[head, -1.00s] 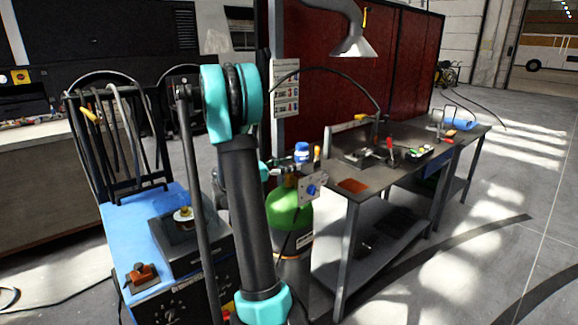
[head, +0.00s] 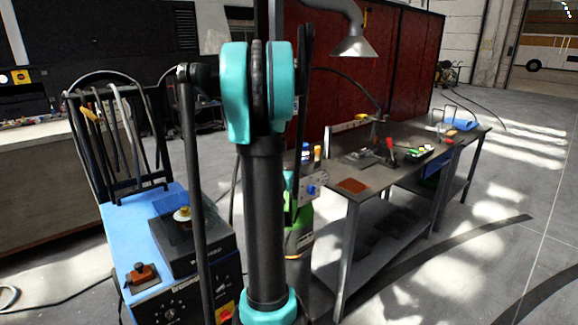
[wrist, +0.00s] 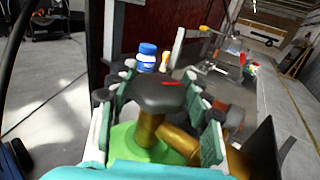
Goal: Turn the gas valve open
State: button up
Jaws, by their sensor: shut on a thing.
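The gas valve is a dark, many-sided knob (wrist: 160,97) with a red mark on top, in the middle of the wrist view. It sits on a brass stem (wrist: 151,130) above the green shoulder of the gas cylinder (wrist: 124,137). My gripper (wrist: 161,78) is shut on the knob, with one green-padded finger on each side. In the head view the cylinder (head: 305,216) stands left of the workbench, partly hidden behind my arm.
A workbench (head: 352,199) with tools stands right of the cylinder. A blue-topped welding machine (head: 168,237) with hanging cables stands at the left. A blue-capped bottle (wrist: 147,55) is just beyond the knob.

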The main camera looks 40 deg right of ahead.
jog(key=shift+n+t+y, duration=1)
jog(key=shift+t+y, duration=0.1)
jog(key=shift+y, duration=0.3)
jog(key=o, duration=1.2)
jog(key=v, duration=1.2)
jog(key=shift+f, duration=0.2)
